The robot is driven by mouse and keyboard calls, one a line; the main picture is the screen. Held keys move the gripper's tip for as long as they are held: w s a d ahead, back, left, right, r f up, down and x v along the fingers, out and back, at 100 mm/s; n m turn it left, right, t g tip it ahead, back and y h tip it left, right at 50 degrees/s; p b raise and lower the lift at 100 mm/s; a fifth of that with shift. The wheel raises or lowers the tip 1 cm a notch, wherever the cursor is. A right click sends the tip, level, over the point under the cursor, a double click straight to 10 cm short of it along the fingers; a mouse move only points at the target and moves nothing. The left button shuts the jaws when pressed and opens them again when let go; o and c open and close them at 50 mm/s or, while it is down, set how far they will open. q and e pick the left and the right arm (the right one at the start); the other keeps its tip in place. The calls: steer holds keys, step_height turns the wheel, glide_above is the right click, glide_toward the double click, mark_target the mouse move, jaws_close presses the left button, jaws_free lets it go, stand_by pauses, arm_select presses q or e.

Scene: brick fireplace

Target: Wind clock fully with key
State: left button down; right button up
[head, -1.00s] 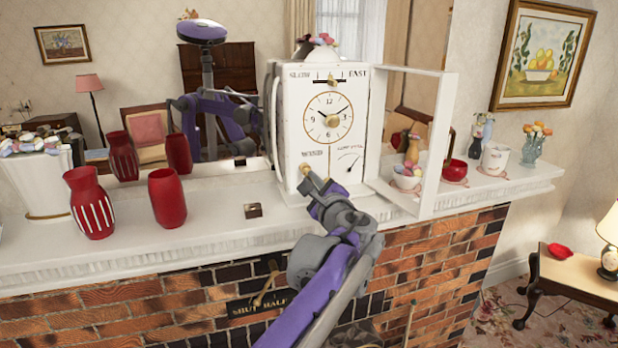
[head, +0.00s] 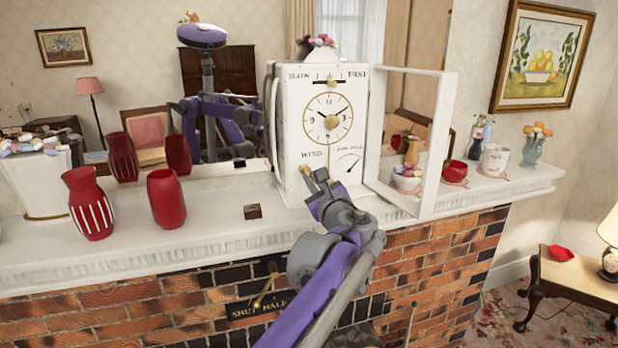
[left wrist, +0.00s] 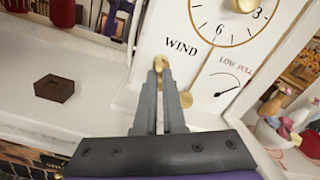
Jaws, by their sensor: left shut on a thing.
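The white clock (head: 290,130) stands on the mantel, its dial facing me and its white-framed door (head: 447,140) swung open to the right. The WIND label and the LOW/FULL gauge (left wrist: 222,85) sit below the dial. The gauge needle slants up to the right. My left gripper (head: 316,180) is at the clock's lower front, below WIND. In the left wrist view its fingers (left wrist: 159,75) are shut on a small gold piece, seemingly the key (left wrist: 158,62). The fingers hide most of it and whether it sits in the winding hole. My right gripper is out of view.
A small brown slotted block (head: 253,211) lies on the mantel (head: 215,225) left of the clock. Red vases (head: 165,198) stand further left. Cups and a flower vase (head: 533,150) stand to the right. A mirror behind reflects the room and me.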

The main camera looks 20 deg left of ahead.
arm_select(q)
steer(key=m, duration=0.3)
steer(key=shift+a+f+b, duration=0.1)
steer(key=shift+b, duration=0.2)
steer(key=c, duration=1.3)
jaws_free()
steer(key=o, duration=0.4)
steer(key=shift+w+a, duration=0.15)
steer(key=shift+w, duration=0.1)
steer(key=o, duration=0.5)
steer(key=shift+c, duration=0.2)
steer(key=shift+s, duration=0.1)
steer(key=v, duration=0.7)
